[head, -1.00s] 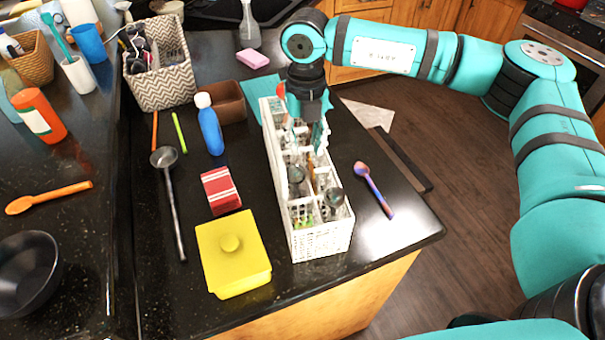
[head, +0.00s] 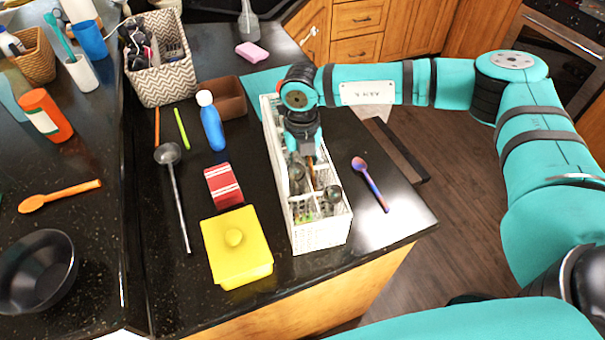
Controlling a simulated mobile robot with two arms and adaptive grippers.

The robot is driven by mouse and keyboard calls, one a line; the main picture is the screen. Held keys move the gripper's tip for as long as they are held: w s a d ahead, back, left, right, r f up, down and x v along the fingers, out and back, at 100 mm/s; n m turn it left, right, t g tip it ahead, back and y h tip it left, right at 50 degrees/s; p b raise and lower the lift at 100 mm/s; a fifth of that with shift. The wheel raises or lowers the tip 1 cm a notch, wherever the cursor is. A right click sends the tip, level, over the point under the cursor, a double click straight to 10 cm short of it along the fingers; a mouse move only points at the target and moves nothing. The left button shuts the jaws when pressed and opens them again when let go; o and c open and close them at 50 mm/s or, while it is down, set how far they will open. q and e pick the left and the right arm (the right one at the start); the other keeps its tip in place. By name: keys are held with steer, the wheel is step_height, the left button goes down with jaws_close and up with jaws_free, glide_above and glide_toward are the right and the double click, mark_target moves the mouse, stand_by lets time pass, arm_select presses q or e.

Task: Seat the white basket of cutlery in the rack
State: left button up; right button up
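The white basket (head: 320,238) is a long, perforated caddy standing upright on the black counter. Several utensils with metal heads (head: 332,194) stand in its near compartments. My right gripper (head: 304,150) comes in from the right and points down over the middle of the basket, close to its central divider. Its fingertips are partly hidden by the wrist and the basket contents, so I cannot tell whether they are closed on anything. The far part of the basket is largely covered by my arm. I see no rack that I can make out. My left gripper is out of view.
A yellow lidded box (head: 238,262), a red striped box (head: 223,187) and a blue bottle (head: 210,122) stand left of the basket. A ladle (head: 176,200) lies further left. A purple-orange spoon (head: 372,187) lies to the right, near the counter edge.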

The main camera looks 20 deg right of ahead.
jaws_close()
steer(key=shift+r, duration=0.15)
